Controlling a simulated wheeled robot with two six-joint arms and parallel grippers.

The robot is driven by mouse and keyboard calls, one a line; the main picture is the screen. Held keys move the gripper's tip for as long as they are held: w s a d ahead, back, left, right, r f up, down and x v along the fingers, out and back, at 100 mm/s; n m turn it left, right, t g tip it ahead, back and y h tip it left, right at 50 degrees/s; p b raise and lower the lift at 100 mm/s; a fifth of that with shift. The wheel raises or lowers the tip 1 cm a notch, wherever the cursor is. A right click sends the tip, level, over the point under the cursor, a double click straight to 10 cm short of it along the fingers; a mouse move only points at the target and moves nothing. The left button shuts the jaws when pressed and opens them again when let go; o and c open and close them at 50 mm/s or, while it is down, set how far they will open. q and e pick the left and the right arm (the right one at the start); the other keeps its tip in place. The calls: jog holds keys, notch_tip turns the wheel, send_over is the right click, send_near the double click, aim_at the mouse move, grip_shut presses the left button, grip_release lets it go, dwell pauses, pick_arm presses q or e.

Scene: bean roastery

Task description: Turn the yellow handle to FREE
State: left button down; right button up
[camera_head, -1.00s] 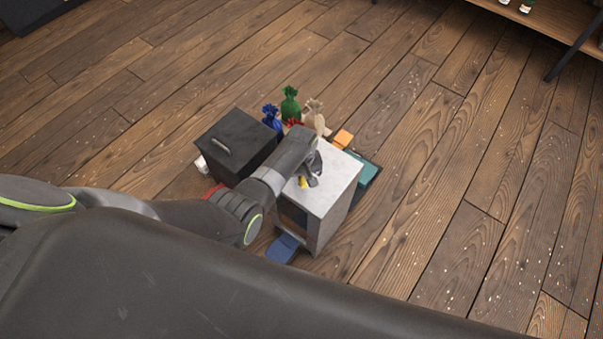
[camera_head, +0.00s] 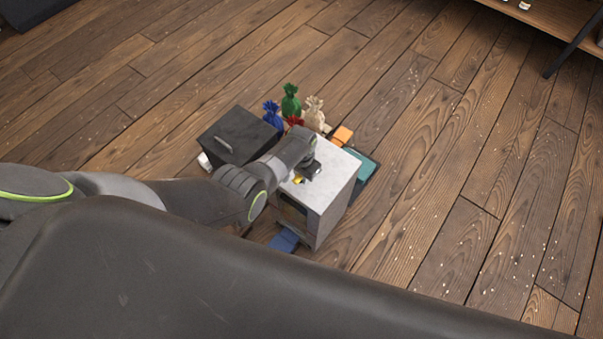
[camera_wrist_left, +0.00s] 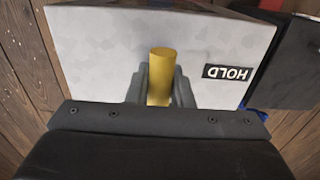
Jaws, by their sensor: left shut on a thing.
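The yellow handle (camera_wrist_left: 161,75) stands out from the pale top of a grey-white box (camera_wrist_left: 95,55) in the left wrist view. My left gripper (camera_wrist_left: 161,88) is shut on it, one finger on each side. A black label reading HOLD (camera_wrist_left: 228,73) lies to the right of the handle there. No FREE label is visible. In the head view the box (camera_head: 338,178) stands on the floor, and my left gripper (camera_head: 306,172) is over its top with a bit of the yellow handle (camera_head: 298,181) showing. My right gripper is not in view.
A black bin (camera_head: 235,138) stands left of the box. Blue, green, red and beige sacks (camera_head: 290,103) stand behind. An orange block (camera_head: 342,135) and a teal item (camera_head: 366,165) are by the box, a blue piece (camera_head: 285,240) in front. Floor to the right is clear.

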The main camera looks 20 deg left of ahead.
pick_arm(q)
jog(key=c, duration=2.2)
grip_release()
jog(key=shift+m, duration=1.1)
jog(key=c, duration=2.2)
grip_release()
jog(key=c, duration=2.2)
grip_release()
jog(key=c, duration=1.2)
grip_release()
notch_tip(320, 180, up, 6)
jog(key=p, duration=0.4)
jog(key=shift+r, duration=0.15)
notch_tip(320, 180, up, 11)
jog(key=p, duration=0.3)
jog(key=shift+p, duration=0.35)
